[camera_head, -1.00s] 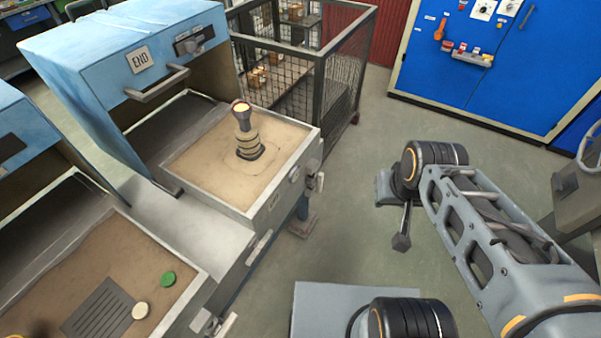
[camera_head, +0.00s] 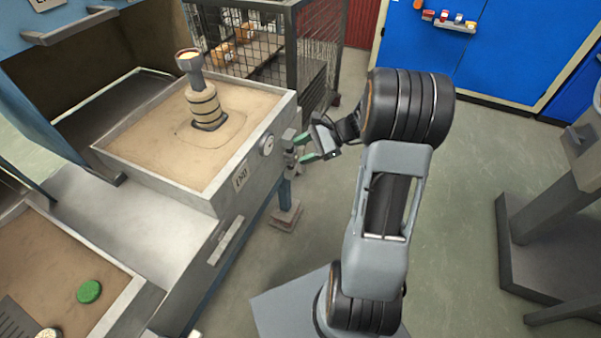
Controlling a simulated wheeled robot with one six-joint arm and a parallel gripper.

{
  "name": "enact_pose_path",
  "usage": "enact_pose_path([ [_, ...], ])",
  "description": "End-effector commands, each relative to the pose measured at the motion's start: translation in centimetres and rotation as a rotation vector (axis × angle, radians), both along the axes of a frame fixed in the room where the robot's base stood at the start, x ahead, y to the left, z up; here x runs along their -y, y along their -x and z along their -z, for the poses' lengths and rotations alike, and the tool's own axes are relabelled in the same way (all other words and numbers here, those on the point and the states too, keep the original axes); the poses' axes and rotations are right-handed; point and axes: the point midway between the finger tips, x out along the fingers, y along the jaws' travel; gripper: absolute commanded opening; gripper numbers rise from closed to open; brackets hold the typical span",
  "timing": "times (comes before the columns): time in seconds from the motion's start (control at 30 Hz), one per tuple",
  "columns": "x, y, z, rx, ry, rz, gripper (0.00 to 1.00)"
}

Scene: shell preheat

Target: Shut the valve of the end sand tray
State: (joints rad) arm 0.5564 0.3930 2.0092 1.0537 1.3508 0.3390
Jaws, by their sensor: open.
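The end sand tray (camera_head: 223,198) is a metal box of sand with an END label (camera_head: 241,175) and a round gauge (camera_head: 267,144) on its front wall. Its valve (camera_head: 289,162) is a small grey fitting near the tray's right corner, partly hidden by my gripper. My gripper (camera_head: 300,148) has green fingertips and is open. It points left at the valve, with one finger above and one below. I cannot tell whether the fingers touch it. The valve handle's position is too small to make out.
A shell-like object (camera_head: 206,105) stands upright in the sand. Another sand tray (camera_head: 120,310) with a green disc (camera_head: 89,292) is at lower left. A wire cage (camera_head: 275,50) stands behind, a blue cabinet (camera_head: 490,60) at the back. The floor on the right is partly clear.

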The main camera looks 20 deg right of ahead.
Motion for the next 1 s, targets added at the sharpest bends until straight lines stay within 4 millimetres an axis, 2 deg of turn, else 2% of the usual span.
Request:
enact_pose_path([
  [0.03, 2.2, -1.2, 5.0, -0.032, -0.104, 0.101, 0.51],
  [0.1, 4.8, -2.5, 8.1, -0.054, -0.235, 0.224, 0.51],
  [0.2, 8.4, -3.7, 11.9, -0.067, -0.390, 0.367, 0.51],
  [0.3, 11.3, -4.2, 14.7, -0.066, -0.504, 0.472, 0.51],
  [0.43, 13.7, -4.5, 16.9, -0.059, -0.597, 0.556, 0.51],
  [0.53, 14.3, -4.8, 17.7, -0.057, -0.630, 0.587, 0.51],
  [0.63, 13.9, -5.6, 17.9, -0.055, -0.642, 0.595, 0.51],
  [1.0, 9.1, -10.7, 17.9, -0.054, -0.641, 0.594, 0.51],
])
